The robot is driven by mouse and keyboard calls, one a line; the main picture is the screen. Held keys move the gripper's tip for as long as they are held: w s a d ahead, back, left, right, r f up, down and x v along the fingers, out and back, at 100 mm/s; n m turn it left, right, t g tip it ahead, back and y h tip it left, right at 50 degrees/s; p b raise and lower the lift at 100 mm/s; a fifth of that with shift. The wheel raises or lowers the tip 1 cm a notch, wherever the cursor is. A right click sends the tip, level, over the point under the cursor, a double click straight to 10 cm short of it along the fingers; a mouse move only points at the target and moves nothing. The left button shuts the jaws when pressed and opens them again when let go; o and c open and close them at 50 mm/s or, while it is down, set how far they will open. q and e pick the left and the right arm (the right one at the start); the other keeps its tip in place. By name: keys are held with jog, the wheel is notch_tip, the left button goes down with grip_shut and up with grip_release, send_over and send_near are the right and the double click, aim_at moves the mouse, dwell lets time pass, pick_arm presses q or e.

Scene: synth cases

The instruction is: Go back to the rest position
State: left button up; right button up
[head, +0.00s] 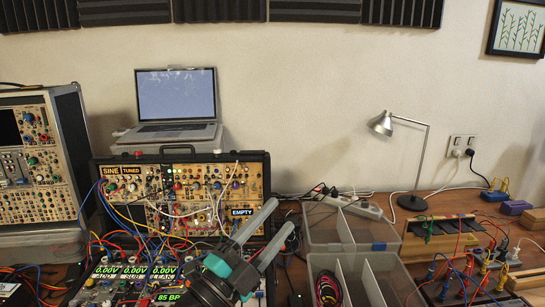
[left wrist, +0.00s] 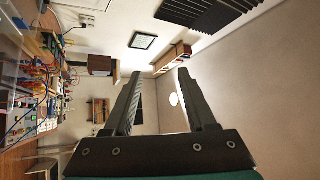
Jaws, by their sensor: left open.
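My left gripper (head: 281,216) is at the bottom middle of the head view, in front of the synth case (head: 268,170). Its two grey fingers point up and to the right and stand apart with nothing between them. In the left wrist view the same gripper (left wrist: 161,72) shows its fingers apart, with only the room behind them. The gripper hides part of the case's lower right and of the cables below. My right gripper is in neither view.
Clear divided boxes (head: 326,228) stand right of the gripper, one holding coiled cables. Patched modules (head: 100,290) with green displays lie at the lower left. A laptop (head: 177,95), a desk lamp (head: 416,160) and a wooden rack (head: 410,245) stand farther off. Space above the gripper is free.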

pick_arm(q)
jog(key=s+a+f+n+g+y, duration=0.2)
jog(key=s+a+f+n+y, duration=0.1)
jog(key=a+f+n+y, duration=0.55)
jog(key=s+a+f+n+g+y, duration=0.2)
jog(key=s+a+f+n+y, duration=0.1)
jog(key=a+f+n+y, duration=0.55)
jog(key=s+f+n+g+h, duration=0.1)
jog(key=s+f+n+g, duration=0.1)
jog(key=s+f+g, duration=0.6)
jog(key=s+f+n+g+h, duration=0.15)
jog(key=s+f, duration=0.25)
jog(key=s, duration=0.7)
notch_tip(320, 180, down, 22)
jog(key=s+r+g, duration=0.1)
jog(key=s, duration=0.1)
jog(key=s+a+f+g, duration=0.1)
jog(key=s+a+f, duration=0.1)
jog(key=s+f, duration=1.3)
jog(key=shift+s+m, duration=0.35)
jog(key=shift+s, duration=0.05)
